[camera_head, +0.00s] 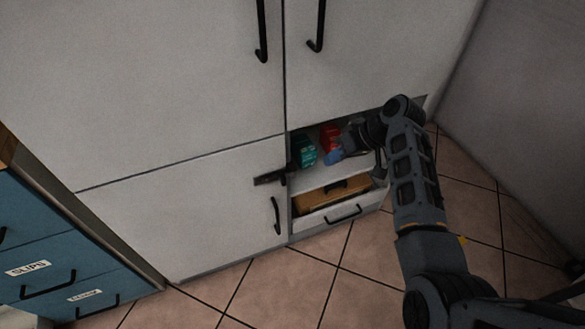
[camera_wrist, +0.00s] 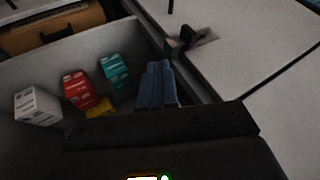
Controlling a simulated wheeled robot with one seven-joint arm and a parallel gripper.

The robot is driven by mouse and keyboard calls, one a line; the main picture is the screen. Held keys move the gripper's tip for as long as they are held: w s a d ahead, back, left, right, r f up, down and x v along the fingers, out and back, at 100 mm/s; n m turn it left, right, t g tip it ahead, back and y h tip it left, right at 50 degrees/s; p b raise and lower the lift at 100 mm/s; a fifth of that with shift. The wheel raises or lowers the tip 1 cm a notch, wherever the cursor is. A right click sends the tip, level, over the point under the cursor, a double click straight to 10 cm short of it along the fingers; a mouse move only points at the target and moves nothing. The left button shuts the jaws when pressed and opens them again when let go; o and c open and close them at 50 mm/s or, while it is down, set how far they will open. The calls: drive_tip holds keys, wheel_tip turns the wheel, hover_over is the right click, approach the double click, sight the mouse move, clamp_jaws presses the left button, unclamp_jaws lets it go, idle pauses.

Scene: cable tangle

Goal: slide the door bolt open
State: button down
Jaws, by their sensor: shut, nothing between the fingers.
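The dark door bolt (camera_head: 270,178) sits at the upper right edge of the lower left white door (camera_head: 190,205), beside the open compartment. In the wrist view the bolt (camera_wrist: 196,38) shows beyond the fingertips, on the pale door face. My gripper (camera_head: 335,157) is in front of or inside the open compartment, to the right of the bolt and apart from it. Its blue fingers (camera_wrist: 157,85) are closed together and empty. I cannot tell from these views how far the bolt's bar is drawn.
The compartment holds a teal box (camera_head: 304,152), a red box (camera_head: 330,137), a white box (camera_wrist: 38,106) and a yellow item (camera_wrist: 99,107). Below is a shelf edge and a brown case (camera_head: 325,196) above a white drawer (camera_head: 340,216). Blue drawers (camera_head: 60,265) stand at left. Tiled floor is clear.

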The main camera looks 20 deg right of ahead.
sight(283, 179)
drive_tip(key=shift+w+r, duration=0.1)
drive_tip(key=shift+w, duration=0.1)
drive_tip(key=w+a+f+b, duration=0.1)
drive_tip(key=w+a+f, duration=0.2)
drive_tip(key=a+f, duration=0.5)
drive_tip(key=shift+w+a+b, duration=0.35)
drive_tip(key=shift+a+b, duration=0.05)
idle(0.3)
drive_tip(key=shift+a+p, duration=0.4)
drive_tip(key=shift+a, duration=1.3)
